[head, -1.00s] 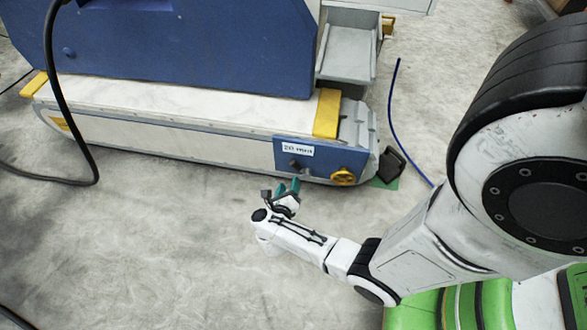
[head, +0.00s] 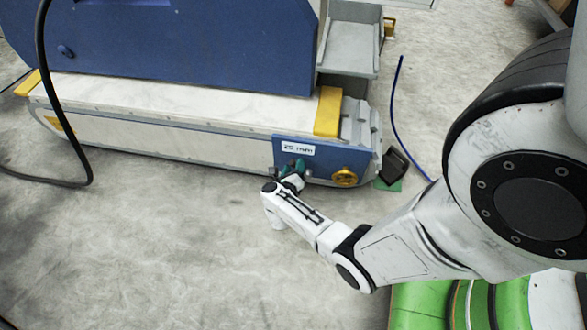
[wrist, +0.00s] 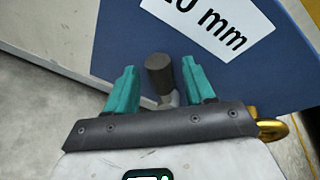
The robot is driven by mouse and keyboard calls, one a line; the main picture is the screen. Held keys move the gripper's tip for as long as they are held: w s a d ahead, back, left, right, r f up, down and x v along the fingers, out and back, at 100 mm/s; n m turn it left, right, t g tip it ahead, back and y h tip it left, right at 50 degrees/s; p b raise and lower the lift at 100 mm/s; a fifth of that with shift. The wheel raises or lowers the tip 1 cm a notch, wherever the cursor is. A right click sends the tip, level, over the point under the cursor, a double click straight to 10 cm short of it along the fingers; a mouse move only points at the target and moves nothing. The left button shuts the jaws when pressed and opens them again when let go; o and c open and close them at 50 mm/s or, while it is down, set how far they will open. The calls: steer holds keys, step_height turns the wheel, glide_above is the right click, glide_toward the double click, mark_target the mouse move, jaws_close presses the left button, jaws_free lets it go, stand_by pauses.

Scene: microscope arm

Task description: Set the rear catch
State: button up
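The catch shows in the wrist view as a dark cylindrical knob (wrist: 159,74) on a light grey stem, in front of a blue panel (wrist: 125,35). My gripper (wrist: 162,85) has two teal fingers standing apart on either side of the knob, with visible gaps, so it is open. The right finger is nearer to the knob. In the head view my gripper (head: 292,170) is at the lower left part of the blue panel, below the "20 mm" label (head: 298,148), and it largely hides the knob there.
A black wedge-like object (head: 396,161) lies by a green patch on the floor. A blue cable (head: 396,110) and a black cable (head: 65,130) hang or lie nearby. The floor in front is clear.

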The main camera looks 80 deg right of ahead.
jaws_close()
